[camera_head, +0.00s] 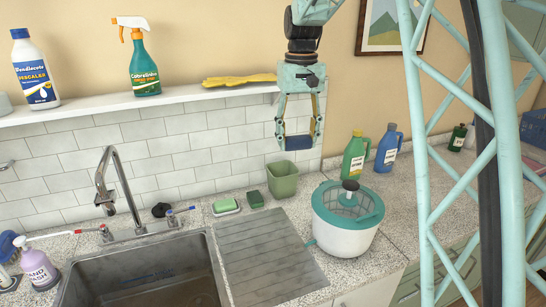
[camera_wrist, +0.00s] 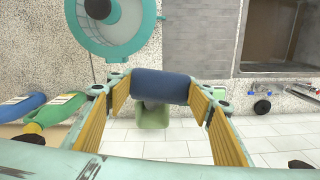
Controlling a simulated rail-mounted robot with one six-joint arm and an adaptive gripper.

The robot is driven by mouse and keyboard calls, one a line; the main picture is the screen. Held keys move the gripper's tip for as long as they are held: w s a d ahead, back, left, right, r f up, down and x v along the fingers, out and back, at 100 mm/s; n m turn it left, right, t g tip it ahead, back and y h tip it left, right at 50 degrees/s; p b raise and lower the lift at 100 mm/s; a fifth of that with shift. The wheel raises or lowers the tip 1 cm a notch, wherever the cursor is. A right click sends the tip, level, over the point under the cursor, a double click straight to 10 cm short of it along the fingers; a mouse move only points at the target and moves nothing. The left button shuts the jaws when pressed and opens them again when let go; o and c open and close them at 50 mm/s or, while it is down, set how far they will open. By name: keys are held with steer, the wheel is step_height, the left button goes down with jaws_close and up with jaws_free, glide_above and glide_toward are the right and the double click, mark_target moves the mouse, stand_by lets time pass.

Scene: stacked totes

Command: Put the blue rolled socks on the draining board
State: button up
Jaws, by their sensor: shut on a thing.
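My gripper (camera_head: 297,143) hangs above the counter near the tiled wall, pointing down. It is shut on the blue rolled socks (camera_head: 298,142), a dark blue roll held crosswise between the fingertips. In the wrist view the blue rolled socks (camera_wrist: 160,86) span the gap between the two yellow-padded fingers of my gripper (camera_wrist: 160,92). The grey ridged draining board (camera_head: 265,262) lies on the counter right of the sink, below and left of my gripper. It shows bare in the wrist view (camera_wrist: 198,40).
A white and teal salad spinner (camera_head: 345,225) stands right of the draining board. A green cup (camera_head: 283,180), a sponge (camera_head: 255,199) and a soap dish (camera_head: 226,208) sit behind it. The sink (camera_head: 145,275) is to its left. Green (camera_head: 355,157) and blue (camera_head: 388,149) bottles stand farther right.

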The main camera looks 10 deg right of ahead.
steer(key=s+d+r, duration=0.1)
steer(key=d+r, duration=0.4)
steer(key=d, duration=0.2)
steer(key=shift+s+d+r+m, duration=0.3)
steer(key=shift+s+d+r, duration=0.05)
steer(key=shift+d, duration=0.1)
